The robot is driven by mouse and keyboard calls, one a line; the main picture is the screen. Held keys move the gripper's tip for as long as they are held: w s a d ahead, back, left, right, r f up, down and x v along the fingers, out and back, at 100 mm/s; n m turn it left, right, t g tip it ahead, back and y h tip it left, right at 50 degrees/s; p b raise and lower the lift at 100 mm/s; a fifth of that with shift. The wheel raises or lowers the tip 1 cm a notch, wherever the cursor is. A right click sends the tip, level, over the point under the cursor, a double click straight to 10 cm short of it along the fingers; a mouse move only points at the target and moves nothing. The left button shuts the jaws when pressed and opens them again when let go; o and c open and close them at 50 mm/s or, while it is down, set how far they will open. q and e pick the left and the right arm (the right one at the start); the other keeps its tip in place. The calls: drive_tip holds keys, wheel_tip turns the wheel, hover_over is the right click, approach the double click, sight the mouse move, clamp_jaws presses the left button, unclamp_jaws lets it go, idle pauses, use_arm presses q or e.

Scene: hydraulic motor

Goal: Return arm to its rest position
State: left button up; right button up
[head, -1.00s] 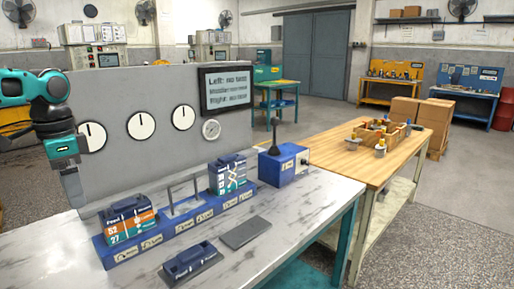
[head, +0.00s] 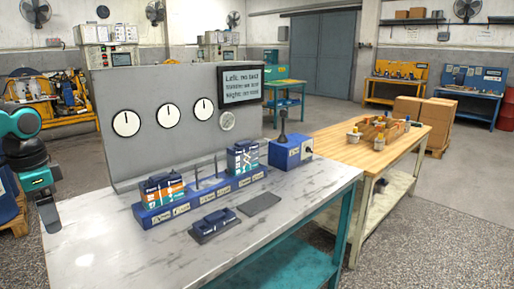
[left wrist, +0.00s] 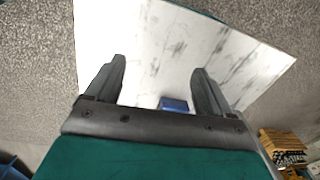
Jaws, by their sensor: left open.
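My left arm's gripper (head: 47,214) is at the left edge of the head view, by the left end of the marble-topped table (head: 95,255), pointing down. In the left wrist view, my left gripper (left wrist: 159,68) has its two fingers wide apart with nothing between them. The white marbled top (left wrist: 165,40) lies below it, with a small blue block (left wrist: 174,104) showing near the palm. My right gripper is not in view.
A grey panel (head: 150,150) with dials stands on the table. In front are a blue rack (head: 205,198) holding two labelled modules, a loose dark module (head: 214,225) and a grey plate (head: 259,203). A wooden table (head: 345,135) stands to the right.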

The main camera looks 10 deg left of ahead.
use_arm(q)
drive_tip(key=s+a+f+n, duration=0.1)
drive_tip(key=s+a+f, duration=0.4)
drive_tip(key=f, duration=0.2)
drive_tip(key=s+a+f+n, duration=0.1)
drive_tip(key=s+a+f, duration=0.35)
drive_tip(key=f, duration=0.25)
drive_tip(key=s+d+f+t+p, duration=0.1)
drive_tip(key=s+d+f, duration=0.2)
drive_tip(key=s+f, duration=0.3)
drive_tip(key=s+d+f+t+p, duration=0.1)
drive_tip(key=s+d+f, duration=0.15)
drive_tip(key=f, duration=0.55)
drive_tip(key=s+d+f+t+h, duration=0.15)
drive_tip(key=d+f, duration=0.25)
drive_tip(key=d, duration=0.4)
drive_tip(key=s+d+f+t, duration=0.1)
drive_tip(key=d+f+t, duration=0.15)
drive_tip(key=d, duration=0.65)
drive_tip(key=w+d+r+t, duration=0.2)
drive_tip(key=d+r, duration=0.1)
drive_tip(key=d, duration=0.6)
drive_tip(key=w+d+r+n+t+h+p, duration=0.1)
drive_tip(key=w+d+r+t, duration=0.1)
drive_tip(key=d, duration=0.8)
drive_tip(key=shift+w+d+r+n, duration=0.15)
drive_tip(key=shift+w+r+n, duration=0.2)
drive_tip(key=shift+w, duration=0.2)
